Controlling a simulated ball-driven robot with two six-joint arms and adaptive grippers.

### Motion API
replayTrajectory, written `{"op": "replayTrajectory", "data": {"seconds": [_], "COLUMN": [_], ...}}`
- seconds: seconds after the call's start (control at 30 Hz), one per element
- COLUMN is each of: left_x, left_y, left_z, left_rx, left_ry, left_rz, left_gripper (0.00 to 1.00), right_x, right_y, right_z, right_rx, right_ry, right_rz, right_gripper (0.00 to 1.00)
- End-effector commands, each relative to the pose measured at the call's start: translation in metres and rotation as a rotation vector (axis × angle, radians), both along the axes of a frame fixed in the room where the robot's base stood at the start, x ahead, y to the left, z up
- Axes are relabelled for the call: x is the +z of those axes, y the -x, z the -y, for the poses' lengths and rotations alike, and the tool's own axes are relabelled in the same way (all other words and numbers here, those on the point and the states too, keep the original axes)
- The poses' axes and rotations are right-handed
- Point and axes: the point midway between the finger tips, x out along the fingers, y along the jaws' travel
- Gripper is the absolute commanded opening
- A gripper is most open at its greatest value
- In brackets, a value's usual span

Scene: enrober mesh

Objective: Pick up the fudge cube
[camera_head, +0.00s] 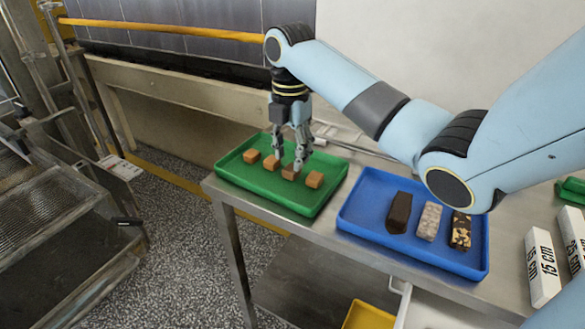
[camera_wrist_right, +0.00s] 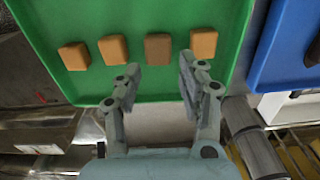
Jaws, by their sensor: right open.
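A green tray (camera_head: 235,180) holds a row of small cubes. Three are tan: one at the left end (camera_head: 251,156), one beside it (camera_head: 270,163) and one at the right end (camera_head: 314,180). The third from the left is a darker brown cube (camera_head: 289,173); in the right wrist view (camera_wrist_right: 158,49) it lies ahead of the gap between my fingers. I cannot tell by a label which is fudge. My right gripper (camera_head: 288,160) points down over the tray, open and empty, its fingertips near the brown cube; it also shows in the right wrist view (camera_wrist_right: 159,66). My left gripper is out of view.
A blue tray (camera_head: 360,220) with three bars stands to the right on the metal table (camera_head: 320,235). White blocks marked in cm (camera_head: 541,268) stand at the far right. A yellow container (camera_head: 368,316) is below. A mesh conveyor (camera_head: 50,200) is at left.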

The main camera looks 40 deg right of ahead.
Motion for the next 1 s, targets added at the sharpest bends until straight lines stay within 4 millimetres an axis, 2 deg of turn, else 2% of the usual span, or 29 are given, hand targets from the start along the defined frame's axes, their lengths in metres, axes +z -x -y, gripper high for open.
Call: {"op": "replayTrajectory", "data": {"seconds": [0.23, 0.53, 0.77, 1.0], "left_x": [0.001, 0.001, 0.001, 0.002], "left_y": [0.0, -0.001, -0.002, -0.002], "left_z": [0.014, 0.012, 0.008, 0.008], "left_rx": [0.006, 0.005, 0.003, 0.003], "left_ry": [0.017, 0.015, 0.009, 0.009], "left_rz": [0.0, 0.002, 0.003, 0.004], "left_gripper": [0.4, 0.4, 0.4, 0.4], "right_x": [-0.037, -0.043, -0.042, -0.042], "right_y": [-0.002, -0.002, -0.002, -0.002], "right_z": [0.0, 0.001, 0.001, 0.001], "right_rx": [0.0, 0.0, 0.0, 0.0], "right_ry": [-0.002, 0.0, 0.0, 0.0], "right_rz": [-0.002, -0.001, -0.001, 0.0], "right_gripper": [0.4, 0.4, 0.11, 0.11]}}
